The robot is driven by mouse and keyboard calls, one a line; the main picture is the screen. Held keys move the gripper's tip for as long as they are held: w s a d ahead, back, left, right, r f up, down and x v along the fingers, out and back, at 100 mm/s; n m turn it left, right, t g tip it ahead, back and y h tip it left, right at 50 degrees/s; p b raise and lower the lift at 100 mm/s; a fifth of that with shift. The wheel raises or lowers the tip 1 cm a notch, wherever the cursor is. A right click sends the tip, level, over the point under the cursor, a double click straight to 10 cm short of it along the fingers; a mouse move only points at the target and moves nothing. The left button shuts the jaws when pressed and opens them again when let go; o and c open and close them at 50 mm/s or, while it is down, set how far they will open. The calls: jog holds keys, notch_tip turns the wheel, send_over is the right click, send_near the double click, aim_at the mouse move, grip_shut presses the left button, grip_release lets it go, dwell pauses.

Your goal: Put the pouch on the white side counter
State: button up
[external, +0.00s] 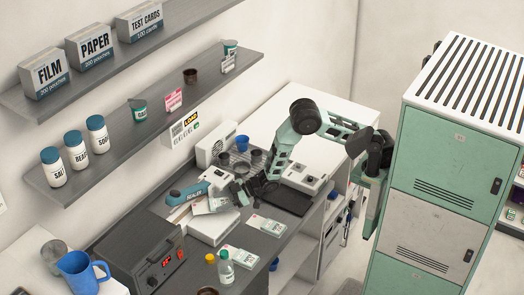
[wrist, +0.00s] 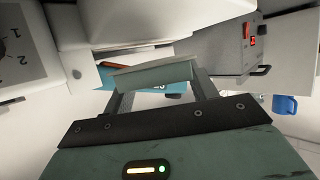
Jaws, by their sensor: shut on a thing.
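My gripper (external: 238,196) is low over the dark worktop, beside the sealer (external: 192,194) with its teal arm. In the wrist view, my gripper (wrist: 155,88) is shut on a thin pale pouch (wrist: 152,72), seen nearly edge-on between the fingers.
Two similar packets lie on the worktop, one (external: 267,225) near its front edge and another (external: 240,259) closer. Small bottles (external: 224,262) stand near them. A dark box (external: 145,254), a dial device (external: 303,175) and a blue cup (external: 242,142) are around. Green lockers (external: 440,150) stand right.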

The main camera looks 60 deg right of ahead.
aim_at(210, 204)
jog(key=shift+w+a, duration=1.05)
jog(key=shift+a, duration=0.05)
jog(key=shift+f+b, duration=0.7)
jog(key=shift+f, duration=1.05)
jog(key=shift+f, duration=0.2)
jog(key=o, duration=0.9)
jog(key=shift+o, duration=0.2)
jog(key=shift+r, duration=0.15)
